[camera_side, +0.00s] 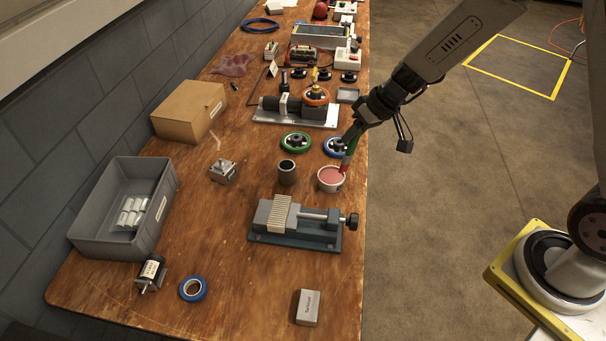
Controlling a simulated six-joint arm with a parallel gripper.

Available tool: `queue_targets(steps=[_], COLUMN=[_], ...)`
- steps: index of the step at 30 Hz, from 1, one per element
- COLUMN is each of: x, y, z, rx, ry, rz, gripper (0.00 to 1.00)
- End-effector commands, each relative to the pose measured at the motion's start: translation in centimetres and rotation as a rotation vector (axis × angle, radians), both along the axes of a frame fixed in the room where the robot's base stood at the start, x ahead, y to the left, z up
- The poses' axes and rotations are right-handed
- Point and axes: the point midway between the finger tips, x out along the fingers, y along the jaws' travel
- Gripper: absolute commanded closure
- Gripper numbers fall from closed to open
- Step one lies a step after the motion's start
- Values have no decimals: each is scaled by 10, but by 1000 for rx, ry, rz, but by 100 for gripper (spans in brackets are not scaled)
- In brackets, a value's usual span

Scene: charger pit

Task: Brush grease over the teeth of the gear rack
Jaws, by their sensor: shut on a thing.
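The gear rack (279,214), a pale ridged strip, is held in a grey vise (322,236) at the front middle of the bench. A white tub (331,187) of pink grease (330,176) stands just behind the vise, near the bench's right edge. My gripper (354,138) is above the tub, shut on a brush (346,160) that points steeply down. The brush's lower end is at the tub's right side and seems to reach into the grease; the bristles cannot be made out. My gripper is behind and to the right of the rack, apart from it.
A dark cup (287,174) stands left of the tub. Green (296,142) and blue (335,147) wheels lie behind it. A grey bin (125,210), small metal block (223,172), motor (151,273), blue tape roll (193,289) and labelled block (307,307) surround the vise. Bare wood lies left of the vise.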

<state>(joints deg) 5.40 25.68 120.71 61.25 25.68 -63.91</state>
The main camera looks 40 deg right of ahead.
Motion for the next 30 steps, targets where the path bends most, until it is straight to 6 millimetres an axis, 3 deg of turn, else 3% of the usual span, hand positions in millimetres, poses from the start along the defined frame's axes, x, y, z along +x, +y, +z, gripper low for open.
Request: queue_targets(steps=[6,13,19,30], x=[48,85,99,100], y=[41,83,101,103], z=[7,15,19,15], rx=[-7,3,9,12], ry=[-42,-85,-104,-104], rz=[-8,-25,-33,-37], gripper=[100,100,100,100])
